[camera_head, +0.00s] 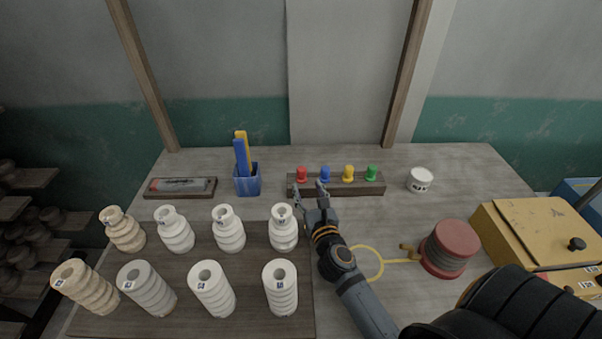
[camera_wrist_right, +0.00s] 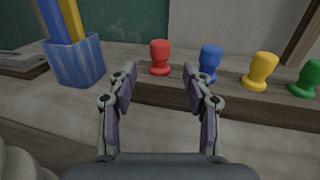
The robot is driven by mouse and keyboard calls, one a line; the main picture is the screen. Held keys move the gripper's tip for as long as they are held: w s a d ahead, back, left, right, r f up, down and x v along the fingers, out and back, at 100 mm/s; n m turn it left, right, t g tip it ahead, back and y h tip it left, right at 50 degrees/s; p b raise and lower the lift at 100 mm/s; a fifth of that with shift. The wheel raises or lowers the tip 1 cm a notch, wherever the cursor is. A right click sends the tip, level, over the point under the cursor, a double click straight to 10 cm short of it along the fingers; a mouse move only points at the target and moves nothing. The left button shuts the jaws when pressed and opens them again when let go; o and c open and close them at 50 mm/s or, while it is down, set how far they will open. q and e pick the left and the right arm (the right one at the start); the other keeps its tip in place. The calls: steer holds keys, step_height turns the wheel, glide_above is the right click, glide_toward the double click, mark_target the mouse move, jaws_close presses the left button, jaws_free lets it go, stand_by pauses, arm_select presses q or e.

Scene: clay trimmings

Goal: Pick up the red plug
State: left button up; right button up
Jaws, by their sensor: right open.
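The red plug (camera_head: 301,174) stands upright at the left end of a dark wooden strip (camera_head: 335,188) at the back of the table. In the right wrist view the red plug (camera_wrist_right: 160,57) shows beyond and between my open fingertips, apart from them. My right gripper (camera_head: 310,191) is open and empty, just in front of the strip; it also shows in the right wrist view (camera_wrist_right: 160,88). The blue plug (camera_head: 325,174), yellow plug (camera_head: 348,173) and green plug (camera_head: 371,172) stand in a row to the right of the red one. My left gripper is not in view.
A blue cup (camera_head: 247,183) with tall blue and yellow pieces stands left of the strip. Several ribbed white and tan cylinders (camera_head: 230,231) fill the board at front left. A white jar (camera_head: 419,180), a red spool (camera_head: 449,249) and a yellow box (camera_head: 535,230) are on the right.

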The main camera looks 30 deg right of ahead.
mark_target(303, 176)
steer(key=x, duration=0.2)
steer(key=shift+w+d+f, duration=0.15)
steer(key=shift+w+f, duration=0.05)
steer(key=shift+w, duration=0.1)
steer(key=x, duration=0.4)
steer(key=shift+w+r+p, duration=0.15)
steer(key=shift+p, duration=0.2)
steer(key=shift+w+d, duration=0.1)
steer(key=shift+w, duration=0.3)
steer(key=shift+s, duration=0.15)
steer(key=shift+c, duration=0.4)
jaws_close()
